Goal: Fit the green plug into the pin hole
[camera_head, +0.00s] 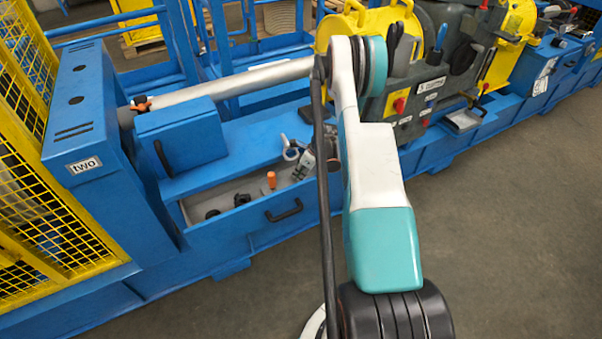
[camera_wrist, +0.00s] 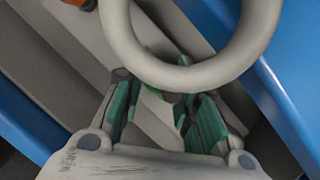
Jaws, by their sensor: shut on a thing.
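My gripper (camera_head: 303,165) hangs low over the open drawer in the head view. In the wrist view my gripper (camera_wrist: 155,96) has its teal fingers closed toward each other, with a small bit of the green plug (camera_wrist: 153,89) showing between the tips. A large pale grey ring (camera_wrist: 188,78) passes in front of the fingertips and hides most of the plug. The ring also shows in the head view (camera_head: 289,153). I cannot tell whether ring and plug are joined. I cannot make out the pin hole in either view.
The open blue drawer (camera_head: 250,222) holds an orange-topped item (camera_head: 271,180) and small black parts (camera_head: 241,199). A blue box (camera_head: 182,138) stands to the left, below a long grey shaft (camera_head: 225,84). Yellow machinery (camera_head: 366,22) stands behind my arm. The floor at right is clear.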

